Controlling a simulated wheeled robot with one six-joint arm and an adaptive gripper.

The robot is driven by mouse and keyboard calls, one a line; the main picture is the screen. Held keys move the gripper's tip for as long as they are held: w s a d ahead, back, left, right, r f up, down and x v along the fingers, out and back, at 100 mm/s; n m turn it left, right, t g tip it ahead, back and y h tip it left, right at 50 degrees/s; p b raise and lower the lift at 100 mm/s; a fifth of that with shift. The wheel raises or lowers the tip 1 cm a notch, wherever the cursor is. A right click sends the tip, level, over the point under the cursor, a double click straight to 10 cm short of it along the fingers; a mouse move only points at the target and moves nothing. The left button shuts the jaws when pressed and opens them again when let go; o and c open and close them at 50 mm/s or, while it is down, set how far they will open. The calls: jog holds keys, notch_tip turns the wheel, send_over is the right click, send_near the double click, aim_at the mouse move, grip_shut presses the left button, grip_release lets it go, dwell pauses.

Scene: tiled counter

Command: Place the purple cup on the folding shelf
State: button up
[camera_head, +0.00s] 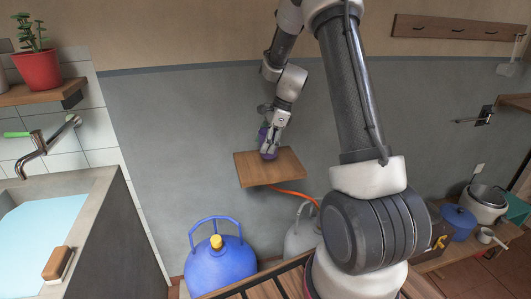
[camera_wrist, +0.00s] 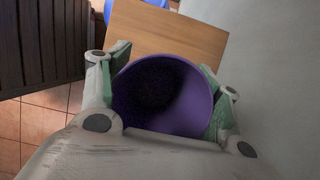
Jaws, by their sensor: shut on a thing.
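The purple cup (camera_head: 266,145) is at my gripper (camera_head: 270,146) in the head view, low over the left-middle part of the folding shelf (camera_head: 286,166). In the wrist view my gripper (camera_wrist: 168,95) is shut on the purple cup (camera_wrist: 192,107), with a green pad on each side of it. The cup's open mouth faces the wrist camera and its inside is dark. The wooden shelf (camera_wrist: 170,32) shows beyond the cup. The cup's base is hidden, so I cannot tell whether it touches the shelf.
A blue gas bottle (camera_head: 220,265) and a grey one (camera_head: 302,238) with an orange hose stand below the shelf. A sink (camera_head: 100,190) is at left. A wooden bench with a blue pot (camera_head: 457,222) is at right. The shelf's right part is bare.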

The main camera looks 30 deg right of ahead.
notch_tip(320, 180, down, 4)
jog(key=shift+r, duration=0.15)
jog(key=o, duration=1)
jog(key=shift+o, duration=0.2)
jog(key=shift+r, duration=0.1)
